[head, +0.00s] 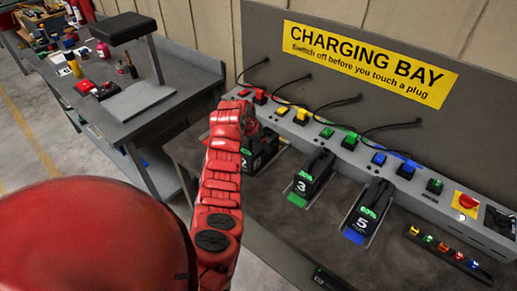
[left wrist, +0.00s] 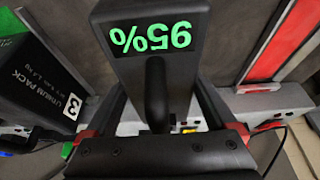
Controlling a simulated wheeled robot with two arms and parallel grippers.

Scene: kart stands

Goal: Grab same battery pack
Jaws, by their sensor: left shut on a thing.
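A black battery pack (head: 262,158) marked 2 stands on the charging bench, partly hidden behind my left arm. In the left wrist view the same pack (left wrist: 185,75) fills the middle, with a green 95% display upside down and a black handle. My left gripper (head: 250,128) is over this pack in the head view, its fingers mostly hidden. In the left wrist view the gripper (left wrist: 157,105) is shut on the pack at its handle; the exact finger contact is hard to see. My right gripper is not in view.
Pack 3 (head: 314,176) stands close to the right; it also shows in the left wrist view (left wrist: 40,85). Pack 5 (head: 369,208) is farther right. Plugs with black cables, including a green plug (head: 350,141), line the back ledge. A red stop button (head: 468,201) sits at right.

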